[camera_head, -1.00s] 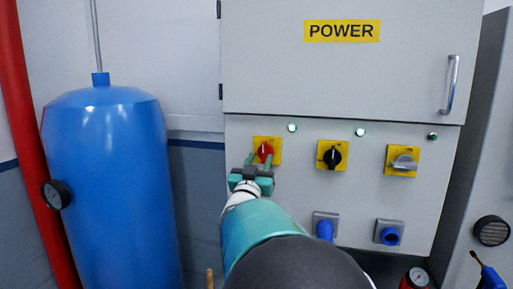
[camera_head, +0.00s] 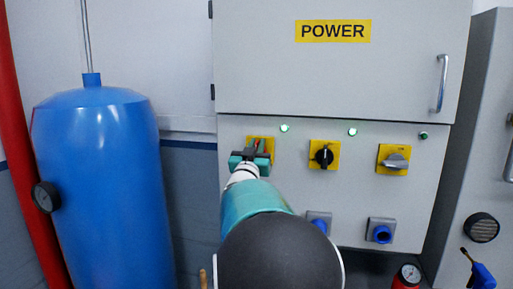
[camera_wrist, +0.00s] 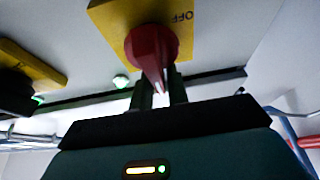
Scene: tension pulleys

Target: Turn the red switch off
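The red switch (camera_wrist: 150,48) is a rotary knob on a yellow plate (camera_wrist: 103,12) on the cabinet front. An upside-down "OFF" label shows on the plate in the wrist view. My gripper (camera_head: 256,148) is right in front of this switch and covers most of it in the head view. In the wrist view my gripper (camera_wrist: 160,88) has one finger on each side of the knob's red handle. The fingers stand apart, and I see no clear grip on the handle. The fingers' far ends are partly hidden by the knob.
A black switch (camera_head: 323,156) and a grey switch (camera_head: 395,161) sit to the right on yellow plates. Green lamps (camera_head: 285,128) and blue sockets (camera_head: 381,233) are on the same panel. A blue tank (camera_head: 100,190) stands at the left.

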